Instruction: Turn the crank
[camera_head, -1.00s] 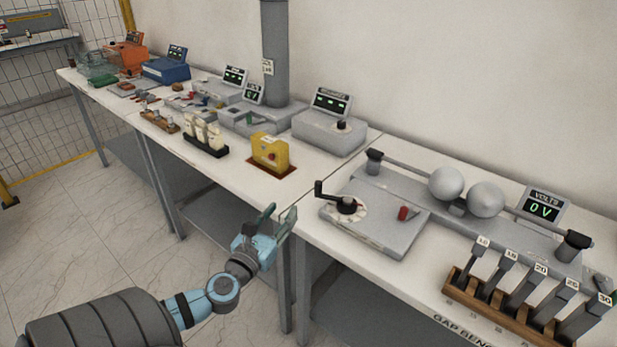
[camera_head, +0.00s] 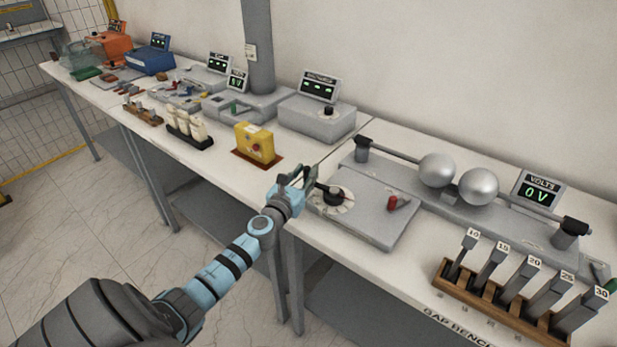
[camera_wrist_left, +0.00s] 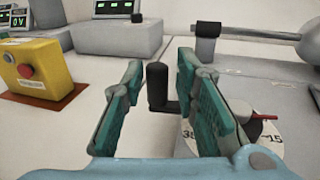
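The crank is a black knob on a short arm. In the left wrist view its upright black handle (camera_wrist_left: 157,88) stands between the two green fingers of my left gripper (camera_wrist_left: 160,105), with gaps on both sides. Its hub and white numbered dial (camera_head: 333,199) sit on a grey base plate (camera_head: 370,222) at the near left of the gap bench. My left gripper (camera_head: 298,186) is open at the handle and hides most of it in the head view. My right gripper is not in view.
Behind are two metal spheres (camera_head: 437,170) and a volts display reading 0 V (camera_head: 540,192). A wooden rack (camera_head: 490,300) of gap gauges stands right. A yellow box with a red button (camera_head: 254,143) stands left.

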